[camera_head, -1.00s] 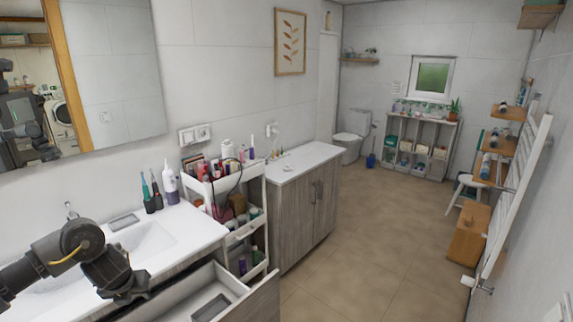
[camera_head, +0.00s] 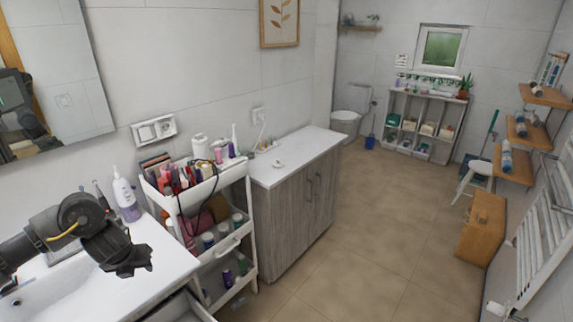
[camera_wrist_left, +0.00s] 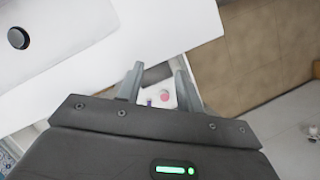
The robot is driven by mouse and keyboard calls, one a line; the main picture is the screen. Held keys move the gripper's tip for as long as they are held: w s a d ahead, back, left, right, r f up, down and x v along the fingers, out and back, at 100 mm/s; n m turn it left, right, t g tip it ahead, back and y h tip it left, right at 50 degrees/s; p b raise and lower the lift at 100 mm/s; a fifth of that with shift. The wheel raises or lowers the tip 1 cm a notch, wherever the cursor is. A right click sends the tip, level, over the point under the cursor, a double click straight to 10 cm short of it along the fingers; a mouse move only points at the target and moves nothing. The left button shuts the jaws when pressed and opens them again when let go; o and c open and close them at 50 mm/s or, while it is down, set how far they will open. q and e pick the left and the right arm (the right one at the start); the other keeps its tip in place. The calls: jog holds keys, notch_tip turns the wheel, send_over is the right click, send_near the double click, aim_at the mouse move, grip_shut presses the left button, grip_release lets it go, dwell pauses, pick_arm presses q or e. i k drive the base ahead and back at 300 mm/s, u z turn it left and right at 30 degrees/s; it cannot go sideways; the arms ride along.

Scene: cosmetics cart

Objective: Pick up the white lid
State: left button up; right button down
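A small, round white object (camera_head: 277,163), which looks like the white lid, lies on the white top of the grey wood cabinet in the head view. It is too small to make out in detail. My left gripper (camera_head: 138,264) is over the washbasin counter, to the left of the cart and well away from the lid. In the left wrist view its two fingers (camera_wrist_left: 160,78) are apart with nothing held between them. No lid can be made out in that view. My right gripper is in neither view.
A white cart (camera_head: 212,190), packed with cosmetics, stands between the washbasin counter (camera_head: 150,255) and the grey cabinet (camera_head: 290,210). A purple-and-white bottle (camera_head: 126,197) stands on the counter. An open drawer (camera_head: 183,308) juts out below. The tiled floor (camera_head: 375,230) to the right is clear.

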aim_at(278, 164)
jog(key=z, duration=0.85)
jog(key=i, duration=4.3)
jog(key=u, duration=2.05)
